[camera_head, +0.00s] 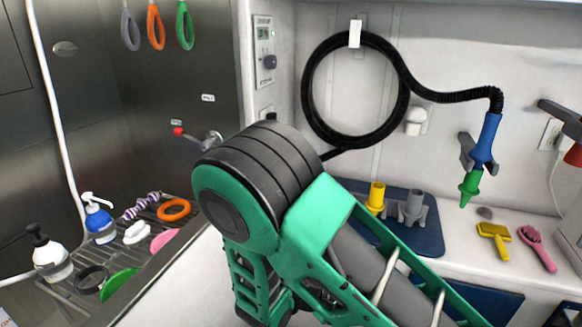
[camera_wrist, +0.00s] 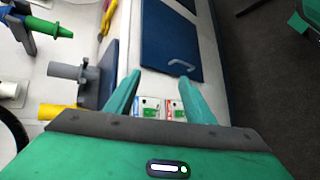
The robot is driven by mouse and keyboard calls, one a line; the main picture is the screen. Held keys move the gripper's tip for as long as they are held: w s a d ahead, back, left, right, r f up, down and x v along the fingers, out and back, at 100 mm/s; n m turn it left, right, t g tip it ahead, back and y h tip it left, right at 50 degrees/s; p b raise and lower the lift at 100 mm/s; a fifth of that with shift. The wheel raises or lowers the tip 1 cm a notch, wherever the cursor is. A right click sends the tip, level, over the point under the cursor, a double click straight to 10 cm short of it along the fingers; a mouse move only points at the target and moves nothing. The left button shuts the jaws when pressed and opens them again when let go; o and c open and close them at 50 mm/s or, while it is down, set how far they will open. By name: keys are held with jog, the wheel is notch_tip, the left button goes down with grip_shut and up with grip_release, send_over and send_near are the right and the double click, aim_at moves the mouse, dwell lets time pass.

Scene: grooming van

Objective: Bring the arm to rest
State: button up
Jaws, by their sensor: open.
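My green arm fills the middle of the head view, bent at a large dark joint in front of the counter. My gripper (camera_wrist: 157,95) shows in the wrist view with its two green fingers apart and nothing between them. Beyond the fingertips are a blue cabinet door (camera_wrist: 170,40) with a grey handle and small red and green labelled items, apart from the fingers as far as I can tell. The gripper's fingers are not visible in the head view.
A blue mat (camera_head: 425,240) bears a yellow nozzle (camera_head: 376,197) and a grey nozzle (camera_head: 412,206). A blue-green dryer nozzle (camera_head: 480,160) hangs from a black hose. Brushes (camera_head: 495,238) lie on the counter.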

jog(key=s+d+r+m+g+y, duration=0.35)
jog(key=d+r, duration=0.25)
jog(key=d, duration=0.2)
jog(key=s+d+r+m+g+y, duration=0.35)
jog(key=d+r+m, duration=0.2)
jog(key=d, duration=0.25)
jog(key=s+d+r+m+t+y, duration=0.1)
jog(key=s+d+r+m+y, duration=0.1)
jog(key=s+r, duration=0.3)
jog(key=s+d+r+m+t+y, duration=0.1)
jog(key=s+d+r+m+y, duration=0.1)
jog(key=s, duration=0.8)
notch_tip(320, 180, up, 3)
jog(key=shift+s+d+f+m+t+y, duration=0.1)
jog(key=shift+s+d+m+t+y, duration=0.05)
jog(key=shift+d+m+t+y, duration=0.35)
jog(key=shift+w+f, duration=0.25)
jog(key=shift+w, duration=0.35)
